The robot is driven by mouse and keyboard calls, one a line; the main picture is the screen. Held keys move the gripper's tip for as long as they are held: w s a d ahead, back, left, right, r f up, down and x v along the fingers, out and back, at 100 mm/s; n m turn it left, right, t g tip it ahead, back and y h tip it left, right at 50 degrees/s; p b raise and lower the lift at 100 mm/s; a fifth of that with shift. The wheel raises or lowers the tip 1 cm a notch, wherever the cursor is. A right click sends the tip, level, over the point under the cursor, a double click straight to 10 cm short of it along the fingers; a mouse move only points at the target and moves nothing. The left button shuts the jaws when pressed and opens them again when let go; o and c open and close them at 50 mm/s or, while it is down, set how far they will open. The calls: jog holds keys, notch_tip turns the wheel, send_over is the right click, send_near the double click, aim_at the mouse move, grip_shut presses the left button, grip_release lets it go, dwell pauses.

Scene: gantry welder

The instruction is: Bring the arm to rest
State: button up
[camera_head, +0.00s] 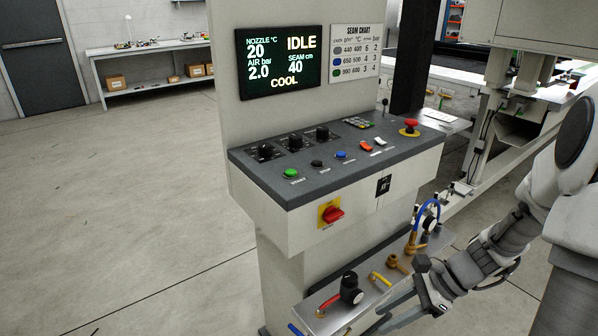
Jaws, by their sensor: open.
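My arm reaches in from the right edge, bent, with my gripper (400,309) low in the picture, at the front of the metal shelf below the control console. Its fingers are spread and nothing shows between them. From this view I cannot tell whether a finger touches the shelf or its fittings. The console (310,185) carries knobs, buttons, a red emergency stop (409,127) and a red rotary switch on a yellow plate (331,213). The screen (279,61) reads IDLE and COOL, nozzle 20 °C, air 2.0 bar, seam 40 cm.
A seam chart (355,53) hangs beside the screen. Gantry framework (497,125) stands behind at right. The floor at left is clear.

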jog(key=s+a+r+n+t+h, duration=0.1)
jog(key=s+r+n+h, duration=0.3)
jog(key=r+n, duration=0.5)
jog(key=s+a+r+n+t+h, duration=0.2)
jog(key=s+r+n+t+h, duration=0.2)
jog(key=r+n, duration=0.5)
notch_tip(320, 180, up, 2)
jog(key=shift+s+r+n, duration=0.1)
jog(key=shift+s+n, duration=0.3)
jog(key=shift+s, duration=0.8)
jog(key=shift+a, duration=0.15)
jog(key=shift+a, duration=0.25)
